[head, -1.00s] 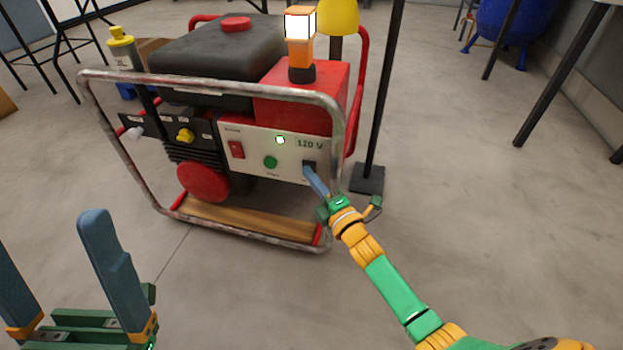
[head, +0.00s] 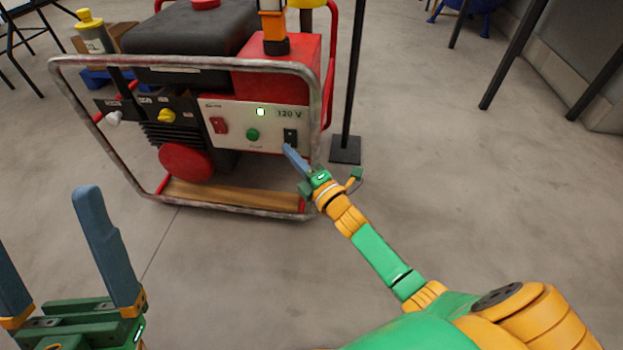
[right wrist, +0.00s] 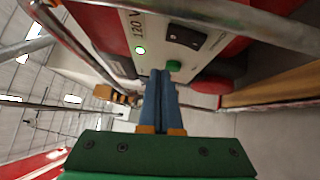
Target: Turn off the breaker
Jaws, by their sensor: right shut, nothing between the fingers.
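The generator's pale control panel (head: 228,121) faces me in the head view. The breaker, a black switch (head: 290,137), is at the panel's right end under the "120 V" label. In the right wrist view the black switch (right wrist: 188,37) shows near the top; I cannot tell its position. My right gripper (head: 287,150) is shut and empty, its blue fingertips just below the breaker. The right wrist view shows its fingers (right wrist: 160,76) together, below the switch; contact is unclear. My left gripper (head: 42,220) is open and empty at the lower left, away from the generator.
A red switch (head: 220,126), a green button (head: 252,135) and a lit indicator (head: 260,112) are also on the panel. The metal tube frame (head: 314,120) surrounds the generator. A black pole (head: 352,90) stands to its right. The floor in front is clear.

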